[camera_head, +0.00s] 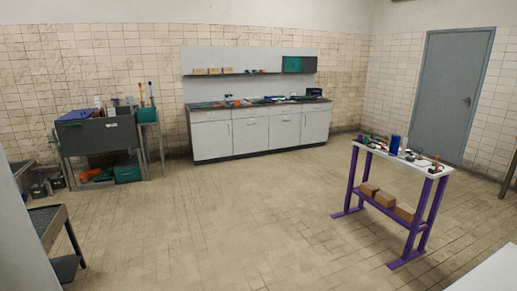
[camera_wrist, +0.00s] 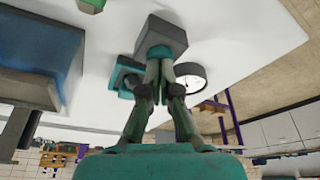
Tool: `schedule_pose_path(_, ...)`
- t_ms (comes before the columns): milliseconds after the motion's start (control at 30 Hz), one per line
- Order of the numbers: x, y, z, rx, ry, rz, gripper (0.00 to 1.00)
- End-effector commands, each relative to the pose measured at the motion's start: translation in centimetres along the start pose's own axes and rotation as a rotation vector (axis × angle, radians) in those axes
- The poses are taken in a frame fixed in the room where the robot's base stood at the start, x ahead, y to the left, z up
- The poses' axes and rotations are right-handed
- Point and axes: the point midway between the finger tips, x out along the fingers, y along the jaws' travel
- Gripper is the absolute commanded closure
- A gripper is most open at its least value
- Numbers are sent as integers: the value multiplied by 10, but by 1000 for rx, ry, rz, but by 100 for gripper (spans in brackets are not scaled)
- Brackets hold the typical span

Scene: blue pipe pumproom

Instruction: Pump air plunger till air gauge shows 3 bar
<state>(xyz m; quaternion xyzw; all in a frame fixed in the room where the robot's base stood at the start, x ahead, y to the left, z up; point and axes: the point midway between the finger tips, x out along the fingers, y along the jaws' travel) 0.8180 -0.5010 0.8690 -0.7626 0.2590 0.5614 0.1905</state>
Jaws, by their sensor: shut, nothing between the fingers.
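My gripper (camera_wrist: 158,62) shows in the wrist view with its fingers together and nothing visible held between them. A dark grey block with a teal underside (camera_wrist: 163,34) shows right at the fingertips; I cannot tell whether it is the plunger's handle. A round gauge (camera_wrist: 190,76) with a white face and dark rim is just right of the fingers; its needle is too small to read. A teal part (camera_wrist: 126,74) shows left of the fingers, partly hidden by them. My gripper is not in the head view, and I cannot pick out the plunger or gauge there.
The wrist view looks upside down, with a white surface (camera_wrist: 250,28) around the fingers and a large blue-teal box (camera_wrist: 42,62) at left. In the head view, a purple-legged table (camera_head: 353,181) stands right, white cabinets (camera_head: 250,134) at the back. The floor (camera_head: 235,215) between is clear.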

Motion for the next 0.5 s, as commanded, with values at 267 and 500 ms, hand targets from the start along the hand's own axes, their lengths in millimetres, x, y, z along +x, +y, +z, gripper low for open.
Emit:
schedule_pose_path(267, -15, 0, -4, 0, -3, 0, 100)
schedule_pose_path(500, -34, 0, -10, 0, -1, 0, 100)
